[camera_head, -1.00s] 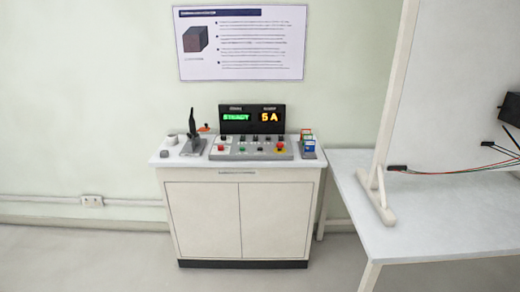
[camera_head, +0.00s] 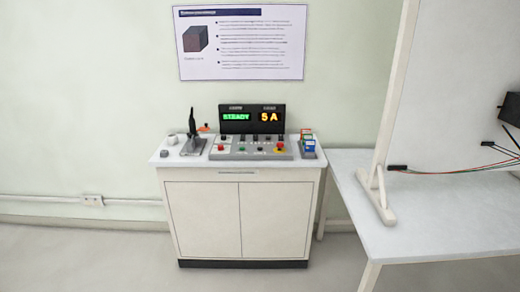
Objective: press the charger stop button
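A grey control panel (camera_head: 250,153) lies on the white top of a cabinet (camera_head: 240,215) ahead of me. It carries several small buttons and knobs. A red button on a yellow base (camera_head: 280,149) is at its right side, and a smaller red button (camera_head: 220,147) is at its left. The labels are too small to read, so I cannot tell which is the charger stop button. A black display (camera_head: 252,119) behind the panel reads "STEADY" in green and "5 A" in orange. Neither of my grippers is in view.
A black upright handset on a grey stand (camera_head: 193,140) is left of the panel. Small coloured boxes (camera_head: 308,143) are at its right. A white table (camera_head: 430,215) with a footed upright board (camera_head: 455,100) and wires stands at the right. The floor before the cabinet is clear.

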